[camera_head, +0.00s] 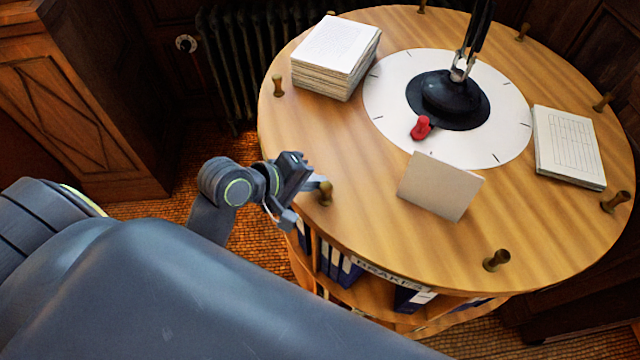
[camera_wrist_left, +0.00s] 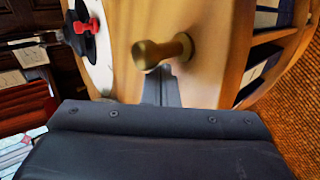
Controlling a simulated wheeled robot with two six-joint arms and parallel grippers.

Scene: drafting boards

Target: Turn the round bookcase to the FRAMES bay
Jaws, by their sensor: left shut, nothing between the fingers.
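The round bookcase (camera_head: 380,215) has a wooden top with several brass pegs standing around its rim. The label on its near side (camera_head: 390,274) appears to read BRAKES; no FRAMES label is visible. My left gripper (camera_head: 306,190) is shut and empty at the near left rim, right beside one brass peg (camera_head: 325,194). In the left wrist view that peg (camera_wrist_left: 163,52) stands just beyond the fingers (camera_wrist_left: 165,90); I cannot tell whether they touch it. My right gripper is not in view.
On the top are a paper stack (camera_head: 335,55), a form pad (camera_head: 568,148), a blank card (camera_head: 440,186), and a white dial (camera_head: 395,95) with a red knob (camera_head: 421,128) and black lamp base (camera_head: 448,98). A radiator (camera_head: 245,60) and wooden cabinet (camera_head: 75,100) stand behind and left.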

